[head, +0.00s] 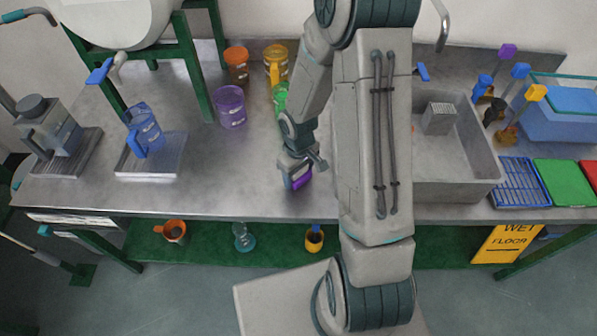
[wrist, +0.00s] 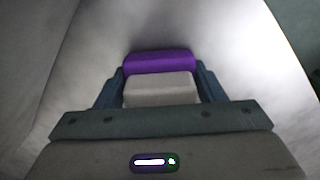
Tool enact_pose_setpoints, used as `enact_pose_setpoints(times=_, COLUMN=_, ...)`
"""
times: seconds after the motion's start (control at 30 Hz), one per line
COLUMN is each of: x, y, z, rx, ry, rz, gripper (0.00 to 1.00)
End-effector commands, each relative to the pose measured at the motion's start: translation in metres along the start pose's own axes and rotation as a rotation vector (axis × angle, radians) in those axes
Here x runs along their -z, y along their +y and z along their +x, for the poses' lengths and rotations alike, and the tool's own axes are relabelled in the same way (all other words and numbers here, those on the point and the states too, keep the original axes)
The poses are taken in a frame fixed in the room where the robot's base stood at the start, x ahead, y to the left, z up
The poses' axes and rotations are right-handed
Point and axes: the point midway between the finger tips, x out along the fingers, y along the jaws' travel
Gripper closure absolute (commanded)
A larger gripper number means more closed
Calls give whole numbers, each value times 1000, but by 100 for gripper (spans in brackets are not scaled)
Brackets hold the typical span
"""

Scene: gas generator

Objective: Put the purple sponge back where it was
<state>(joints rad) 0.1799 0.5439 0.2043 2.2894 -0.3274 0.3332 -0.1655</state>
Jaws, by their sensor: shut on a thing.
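The purple sponge (head: 301,181) is between the fingers of my gripper (head: 296,177), over the front part of the metal counter. In the wrist view the purple sponge (wrist: 160,62) shows between the two fingertips of my gripper (wrist: 160,80), behind a pale block-like shape. My gripper is shut on the sponge. I cannot tell whether the sponge touches the counter. Part of the sponge is hidden by the gripper.
The metal counter (head: 240,160) is clear around the gripper. A purple container (head: 230,107) stands to the left, with orange and yellow ones behind. A blue jug (head: 143,130) stands on a tray further left. A sink (head: 455,150) lies to the right, partly behind my arm.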

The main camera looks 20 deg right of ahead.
Motion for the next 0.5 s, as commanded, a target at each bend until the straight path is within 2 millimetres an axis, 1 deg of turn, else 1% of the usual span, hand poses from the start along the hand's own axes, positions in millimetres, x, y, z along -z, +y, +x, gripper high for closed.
enact_pose_setpoints(times=0.17, x=0, y=0, z=0, rx=0, ry=0, rz=0, gripper=62)
enact_pose_setpoints(times=0.3, x=0, y=0, z=4, rx=0, ry=0, rz=0, gripper=62)
enact_pose_setpoints(times=0.33, x=0, y=0, z=4, rx=0, ry=0, rz=0, gripper=34)
enact_pose_setpoints(times=0.37, x=0, y=0, z=3, rx=0, ry=0, rz=0, gripper=26)
enact_pose_setpoints(times=0.4, x=0, y=0, z=3, rx=0, ry=0, rz=0, gripper=15)
enact_pose_setpoints(times=0.5, x=0, y=0, z=3, rx=0, ry=0, rz=0, gripper=15)
